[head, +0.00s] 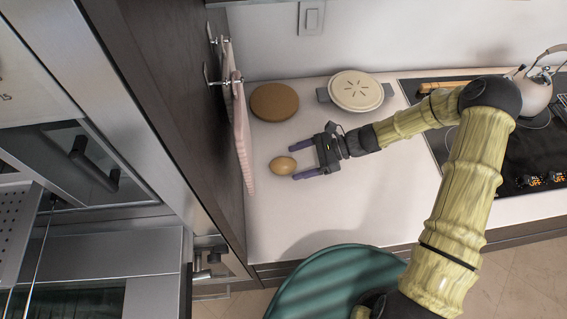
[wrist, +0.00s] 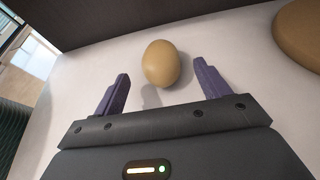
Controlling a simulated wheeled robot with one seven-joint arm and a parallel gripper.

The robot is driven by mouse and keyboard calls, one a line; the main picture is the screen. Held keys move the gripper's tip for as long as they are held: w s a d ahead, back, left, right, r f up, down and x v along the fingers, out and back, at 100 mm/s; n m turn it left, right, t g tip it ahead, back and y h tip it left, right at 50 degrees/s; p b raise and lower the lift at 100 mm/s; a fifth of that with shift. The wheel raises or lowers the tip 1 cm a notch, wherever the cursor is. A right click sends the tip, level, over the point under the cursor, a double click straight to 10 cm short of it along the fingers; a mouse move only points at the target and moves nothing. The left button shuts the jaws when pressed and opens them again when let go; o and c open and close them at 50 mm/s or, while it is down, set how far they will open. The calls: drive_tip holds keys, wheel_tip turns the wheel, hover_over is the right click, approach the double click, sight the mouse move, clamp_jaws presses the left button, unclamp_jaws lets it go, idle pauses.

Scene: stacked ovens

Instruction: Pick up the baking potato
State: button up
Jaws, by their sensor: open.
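The baking potato (head: 283,165) is a tan, egg-shaped thing lying on the white counter, left of my gripper in the head view. It also shows in the wrist view (wrist: 161,62), upper middle. My gripper (head: 293,161) is open and empty, with its purple fingers pointing at the potato. In the wrist view the two fingertips (wrist: 162,70) stand apart on either side of the potato's near end. Most of the potato lies beyond the tips or level with them.
A round brown board or loaf (head: 274,102) and a lidded cream dish (head: 356,91) stand at the back of the counter (head: 330,210). A pink striped towel (head: 241,130) hangs on the dark cabinet side at left. A cooktop with a kettle (head: 533,95) is at right.

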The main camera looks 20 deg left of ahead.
sight(295, 162)
drive_tip(key=p+x, duration=0.1)
drive_tip(key=x, duration=0.2)
drive_tip(key=shift+s+a+f, duration=0.15)
drive_tip(key=shift+a, duration=0.2)
drive_tip(key=shift+c, duration=0.2)
drive_tip(key=c, duration=1.1)
